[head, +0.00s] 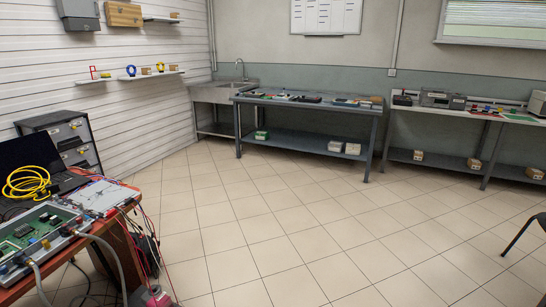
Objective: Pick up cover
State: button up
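I cannot single out a cover in the head view. Several small flat items (300,98) lie on the far middle workbench, too small to identify. An open metal case with a green circuit board (38,232) sits on the near wooden desk at the left, with grey hoses (103,252) at its front edge. My gripper is not in view, so its state and its place relative to these things are hidden.
The wooden desk (122,238) also bears a yellow cable coil (27,183); wires hang off its right side. A grey drawer cabinet (75,142), sink (212,93), far workbench (238,131) and right workbench (470,118) line the walls. The tiled floor (290,215) between is clear.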

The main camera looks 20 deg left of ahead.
aim_at(105, 200)
jog(key=u, duration=0.15)
jog(key=i, duration=1.7)
jog(key=u, duration=0.9)
jog(key=i, duration=0.85)
jog(key=u, duration=1.8)
jog(key=i, duration=1.2)
jog(key=u, duration=0.7)
